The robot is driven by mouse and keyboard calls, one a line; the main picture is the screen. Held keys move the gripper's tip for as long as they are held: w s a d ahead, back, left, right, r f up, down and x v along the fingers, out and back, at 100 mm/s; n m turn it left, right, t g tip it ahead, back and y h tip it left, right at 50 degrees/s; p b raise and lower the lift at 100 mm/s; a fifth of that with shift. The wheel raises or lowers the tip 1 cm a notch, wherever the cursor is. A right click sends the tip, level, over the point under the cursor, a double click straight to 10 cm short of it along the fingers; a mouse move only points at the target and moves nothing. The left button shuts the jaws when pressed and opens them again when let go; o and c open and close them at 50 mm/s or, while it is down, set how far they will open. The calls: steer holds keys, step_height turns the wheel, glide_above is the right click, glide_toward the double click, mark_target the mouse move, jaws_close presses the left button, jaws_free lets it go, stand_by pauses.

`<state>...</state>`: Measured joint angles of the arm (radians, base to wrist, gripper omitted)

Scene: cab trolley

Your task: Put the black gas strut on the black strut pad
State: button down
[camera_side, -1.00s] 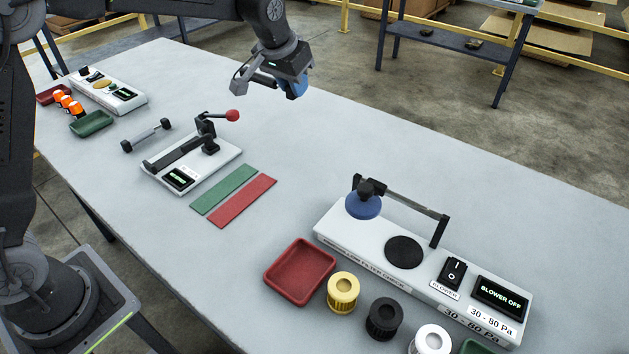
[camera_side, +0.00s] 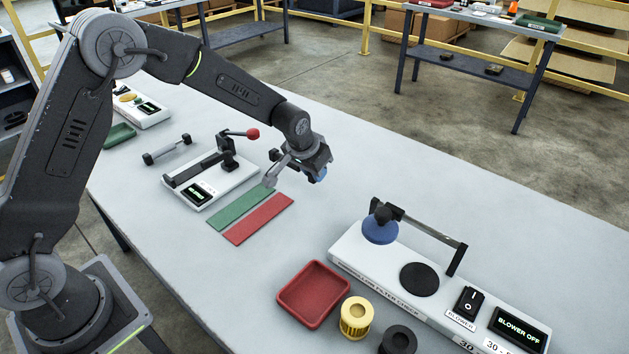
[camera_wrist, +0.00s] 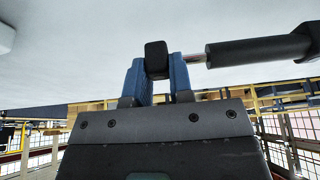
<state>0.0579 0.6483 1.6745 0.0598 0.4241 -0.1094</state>
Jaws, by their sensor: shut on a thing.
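The black gas strut (camera_wrist: 258,49) is in my gripper in the wrist view. The blue fingers (camera_wrist: 157,68) are shut on its black end block, and its silver rod and black cylinder reach out to the right, past the frame edge. In the side view my gripper (camera_side: 318,173) is above the table, to the right of the lever fixture and behind the green strip.
A red-knobbed lever (camera_side: 252,134) rises from the fixture. A green strip (camera_side: 238,208) and a red strip (camera_side: 259,219) lie beside it. A grey strut (camera_side: 166,149) lies to its left. A filter stand (camera_side: 345,245), red tray (camera_side: 313,293) and filters are at front right.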

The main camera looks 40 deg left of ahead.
mark_target(314, 182)
steer(key=shift+f, duration=1.7)
steer(key=shift+f, duration=0.1)
steer(key=c, duration=1)
jaws_free()
steer(key=v, duration=1.3)
steer(key=shift+t, duration=0.4)
steer(key=s+r, duration=0.4)
steer(key=s, duration=0.2)
steer(key=s+a+r, duration=0.1)
steer(key=s+r, duration=0.2)
steer(key=s, duration=0.4)
steer(key=s+a+r, duration=0.1)
steer(key=s+r, duration=0.3)
steer(key=s, duration=0.3)
steer(key=shift+a+r, duration=0.2)
steer(key=shift+r, duration=0.1)
steer(key=shift+o, duration=0.6)
steer(key=s, duration=0.7)
steer(key=shift+s+f, duration=0.25)
steer(key=shift+f, duration=0.1)
